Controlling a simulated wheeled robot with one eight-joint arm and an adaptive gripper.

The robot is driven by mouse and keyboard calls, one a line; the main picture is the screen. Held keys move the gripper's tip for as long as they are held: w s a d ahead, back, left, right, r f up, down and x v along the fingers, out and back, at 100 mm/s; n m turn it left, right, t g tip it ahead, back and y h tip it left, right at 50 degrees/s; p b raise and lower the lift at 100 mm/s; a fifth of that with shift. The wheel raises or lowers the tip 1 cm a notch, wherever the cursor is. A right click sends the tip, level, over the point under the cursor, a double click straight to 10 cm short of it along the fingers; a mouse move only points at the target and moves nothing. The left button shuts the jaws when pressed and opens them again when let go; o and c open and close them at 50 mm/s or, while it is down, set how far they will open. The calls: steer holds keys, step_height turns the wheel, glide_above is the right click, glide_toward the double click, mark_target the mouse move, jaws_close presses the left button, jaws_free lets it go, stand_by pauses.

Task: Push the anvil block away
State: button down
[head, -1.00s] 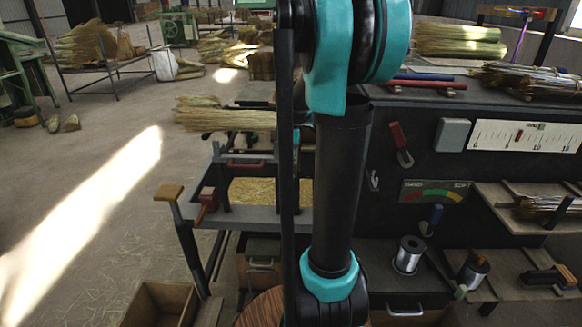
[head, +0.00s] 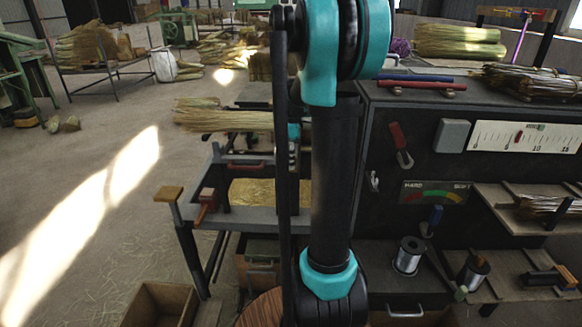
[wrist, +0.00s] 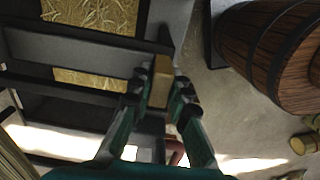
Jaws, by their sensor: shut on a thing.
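In the wrist view my gripper (wrist: 160,98) has its two teal and black fingers shut on a tan wooden block (wrist: 161,74), seemingly the anvil block. The block's far end sticks out past the fingertips. It sits beside the dark metal bars of the frame (wrist: 85,48), and I cannot tell whether it touches them. In the head view my arm hides the fingertips and the held block. A piece of teal shows behind the arm, above the straw tray (head: 257,192).
A wooden barrel (wrist: 275,45) stands to the right in the wrist view. In the head view a post with a yellow pad (head: 168,193) stands at the bench's left corner. A dark cabinet (head: 470,95) with wire spools (head: 409,255) is on the right. Open floor lies left.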

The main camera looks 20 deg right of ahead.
steer(key=w+d, duration=0.1)
steer(key=w, duration=0.1)
steer(key=w+d, duration=0.1)
steer(key=w, duration=0.2)
steer(key=w+d, duration=0.1)
steer(key=w, duration=0.1)
steer(key=shift+w, duration=0.25)
steer(key=c, duration=1.4)
jaws_free()
steer(key=shift+d, duration=0.1)
steer(key=shift+c, duration=0.2)
step_height(320, 180, up, 12)
